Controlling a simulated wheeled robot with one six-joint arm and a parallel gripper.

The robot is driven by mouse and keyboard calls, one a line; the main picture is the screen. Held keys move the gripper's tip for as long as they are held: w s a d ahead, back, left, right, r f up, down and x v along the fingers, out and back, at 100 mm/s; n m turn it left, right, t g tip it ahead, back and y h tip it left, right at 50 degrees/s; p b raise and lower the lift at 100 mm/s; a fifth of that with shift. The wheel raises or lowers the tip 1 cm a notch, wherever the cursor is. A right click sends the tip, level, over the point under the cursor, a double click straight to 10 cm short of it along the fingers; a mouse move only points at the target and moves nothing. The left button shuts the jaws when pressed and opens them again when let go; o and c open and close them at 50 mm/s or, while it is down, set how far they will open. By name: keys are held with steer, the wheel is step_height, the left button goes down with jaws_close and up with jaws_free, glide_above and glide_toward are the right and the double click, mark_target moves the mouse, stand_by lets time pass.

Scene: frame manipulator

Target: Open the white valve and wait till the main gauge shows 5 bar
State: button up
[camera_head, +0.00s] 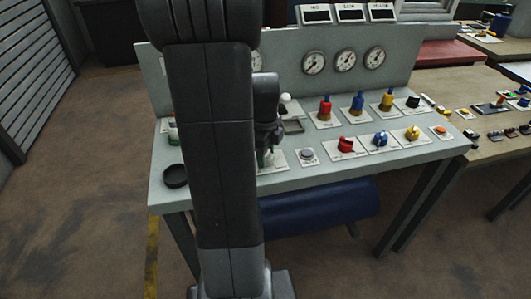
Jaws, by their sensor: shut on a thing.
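My gripper (268,150) is over the left-middle of the console top (215,178), pointing down. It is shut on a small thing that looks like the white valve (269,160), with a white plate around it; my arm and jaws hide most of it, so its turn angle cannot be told. Three round gauges are clear on the back panel: a left one (313,62), a middle one (345,60) and a right one (375,57). A further gauge (259,62) is partly behind my arm. Their needles and labels are too small to read, and I cannot tell which is the main one.
A red valve (345,146), blue valve (380,139) and yellow valve (412,133) stand right of a grey button (307,155). Taller red, blue and yellow fittings stand behind. A black ring (175,176) is at the front left. A white ball (285,98) is behind my gripper.

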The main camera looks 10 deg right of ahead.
stand_by(0.3)
steer(key=o, duration=0.9)
steer(key=shift+o, duration=0.2)
step_height(320, 180, up, 14)
steer(key=shift+s+a, duration=0.15)
steer(key=shift+s, duration=0.1)
steer(key=shift+f, duration=0.15)
steer(key=f, duration=1.3)
steer(key=shift+w+f, duration=0.25)
steer(key=shift+f, duration=0.1)
steer(key=shift+r, duration=0.1)
